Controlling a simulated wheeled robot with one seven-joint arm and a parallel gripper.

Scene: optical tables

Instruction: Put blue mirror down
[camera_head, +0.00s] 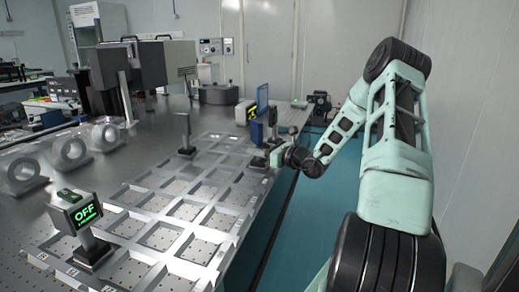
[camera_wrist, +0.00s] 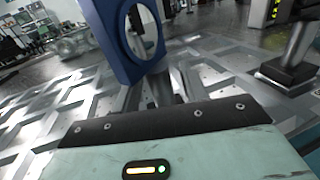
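The blue mirror (camera_head: 262,99) stands upright at the far right end of the metal grid, by the table edge. In the wrist view the blue mirror (camera_wrist: 116,45) is close, at upper left, a blue frame with a round opening. Its lower post drops behind the dark edge of my gripper. My gripper (camera_head: 272,152) is low over the grid, right at the mirror's lower part. The fingertips are hidden in both views, so their grip on the mirror cannot be seen. Whether the mirror's base touches the grid cannot be told.
The metal grid (camera_head: 151,181) has several open cells. A post (camera_head: 185,132) stands on the left side. A yellow-marked device (camera_head: 245,112) is just behind the mirror. Blue floor (camera_head: 318,185) lies right of the table.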

